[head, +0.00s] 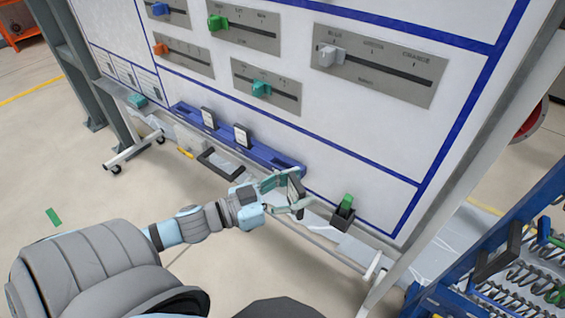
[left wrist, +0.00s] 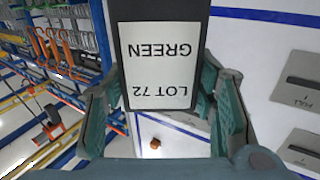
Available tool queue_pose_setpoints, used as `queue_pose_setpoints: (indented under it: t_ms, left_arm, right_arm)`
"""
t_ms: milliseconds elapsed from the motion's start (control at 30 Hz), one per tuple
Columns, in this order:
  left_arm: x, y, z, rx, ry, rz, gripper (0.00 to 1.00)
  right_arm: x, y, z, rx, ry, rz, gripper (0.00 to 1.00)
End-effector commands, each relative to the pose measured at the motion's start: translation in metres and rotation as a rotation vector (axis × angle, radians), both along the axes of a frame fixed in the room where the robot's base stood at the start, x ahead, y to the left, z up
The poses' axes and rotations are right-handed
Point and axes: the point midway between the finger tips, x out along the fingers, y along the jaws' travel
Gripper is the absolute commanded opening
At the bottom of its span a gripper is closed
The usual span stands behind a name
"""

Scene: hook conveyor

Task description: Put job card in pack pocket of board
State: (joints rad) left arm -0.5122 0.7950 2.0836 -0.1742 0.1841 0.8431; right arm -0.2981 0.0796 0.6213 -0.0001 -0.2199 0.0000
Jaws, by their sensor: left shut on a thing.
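My left gripper (head: 285,195) is in front of the lower part of the white board (head: 345,130). It is shut on a job card (head: 297,187) in a dark frame. In the left wrist view the card (left wrist: 160,65) has a white face reading "LOT 72 GREEN", upside down, between the two green fingers. A blue rail (head: 275,158) runs along the board's lower edge. Two dark-framed cards (head: 208,117) (head: 242,135) stand in it. Small labelled panels (head: 122,70) are at the board's left end. I cannot tell which part is the pack pocket. My right gripper is not in view.
Slider plates with a blue knob (head: 160,9), green knob (head: 217,23), orange knob (head: 160,48), teal knob (head: 261,88) and white knob (head: 329,55) are on the board. A black holder with a green piece (head: 346,203) is right of my gripper. A blue rack with springs (head: 500,255) is at right.

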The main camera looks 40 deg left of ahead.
Motion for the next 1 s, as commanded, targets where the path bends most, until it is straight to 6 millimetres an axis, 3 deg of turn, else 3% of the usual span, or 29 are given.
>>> queue_pose_setpoints:
  t_ms: [233, 400, 500, 633, 767, 900, 1000]
  left_arm:
    - [0.005, 0.051, -0.024, -0.003, 0.002, 0.174, 0.24]
    - [0.002, 0.119, -0.06, 0.0, 0.0, 0.385, 0.24]
    - [-0.004, 0.149, -0.078, 0.001, -0.002, 0.471, 0.24]
    - [-0.002, 0.168, -0.088, 0.002, -0.007, 0.52, 0.24]
    - [0.031, 0.17, -0.088, -0.001, -0.013, 0.525, 0.24]
    - [0.087, 0.17, -0.089, -0.003, -0.012, 0.525, 0.24]
    - [0.12, 0.171, -0.099, 0.0, -0.012, 0.52, 0.24]
  right_arm:
    - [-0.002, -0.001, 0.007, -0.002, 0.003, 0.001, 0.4]
    - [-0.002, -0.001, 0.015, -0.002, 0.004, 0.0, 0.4]
    - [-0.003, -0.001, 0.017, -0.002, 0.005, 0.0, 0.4]
    - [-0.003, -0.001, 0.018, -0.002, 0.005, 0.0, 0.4]
    - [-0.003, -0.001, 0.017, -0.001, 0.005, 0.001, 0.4]
    - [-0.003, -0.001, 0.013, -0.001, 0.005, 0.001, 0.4]
    - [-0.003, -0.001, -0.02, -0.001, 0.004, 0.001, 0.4]
